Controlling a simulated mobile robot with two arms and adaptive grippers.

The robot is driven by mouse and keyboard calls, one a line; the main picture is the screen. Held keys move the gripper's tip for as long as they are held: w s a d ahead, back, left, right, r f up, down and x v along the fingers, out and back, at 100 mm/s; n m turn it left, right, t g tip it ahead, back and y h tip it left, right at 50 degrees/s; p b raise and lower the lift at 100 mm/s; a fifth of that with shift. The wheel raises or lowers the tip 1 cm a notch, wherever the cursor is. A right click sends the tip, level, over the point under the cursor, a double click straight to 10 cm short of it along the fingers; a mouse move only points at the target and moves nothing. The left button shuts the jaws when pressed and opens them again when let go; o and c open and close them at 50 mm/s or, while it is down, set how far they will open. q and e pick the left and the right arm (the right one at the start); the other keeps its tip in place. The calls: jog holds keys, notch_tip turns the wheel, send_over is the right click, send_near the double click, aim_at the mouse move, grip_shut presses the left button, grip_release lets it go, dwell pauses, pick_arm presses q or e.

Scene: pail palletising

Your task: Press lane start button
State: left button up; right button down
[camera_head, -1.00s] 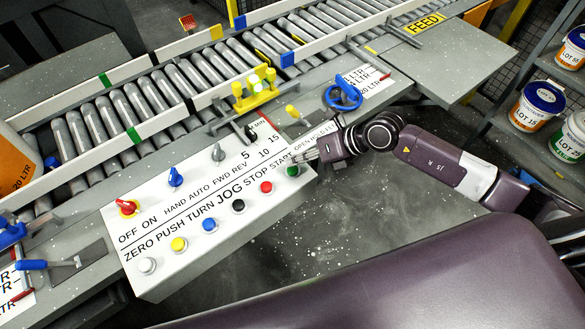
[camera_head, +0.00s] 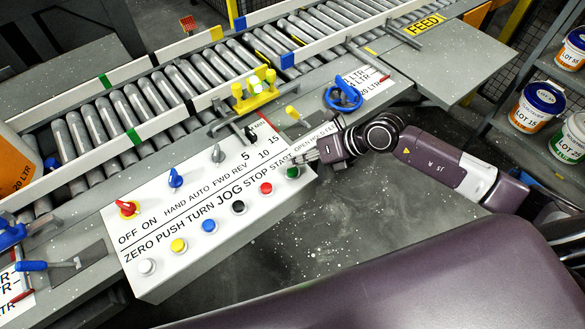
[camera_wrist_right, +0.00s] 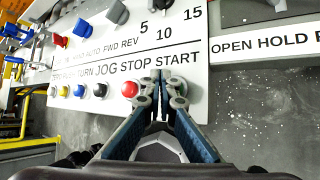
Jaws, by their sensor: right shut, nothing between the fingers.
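The control panel (camera_head: 195,185) is a white sloped box with knobs and a row of push buttons. The green button (camera_head: 292,172) under the word START sits at the right end of the row. My right gripper (camera_head: 296,158) is shut and empty, with its fingertips at the panel's right edge close to the green button. The red STOP button (camera_wrist_right: 130,89) shows just left of the fingers. My left gripper is not in view.
A roller conveyor (camera_head: 130,110) runs behind the panel. A blue handwheel (camera_head: 343,96) and a yellow bracket (camera_head: 254,92) stand behind the gripper. Pails (camera_head: 537,106) sit on a shelf at the right. The floor in front of the panel is clear.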

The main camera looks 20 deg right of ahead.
jog(key=shift+f, duration=0.15)
jog(key=shift+f, duration=0.3)
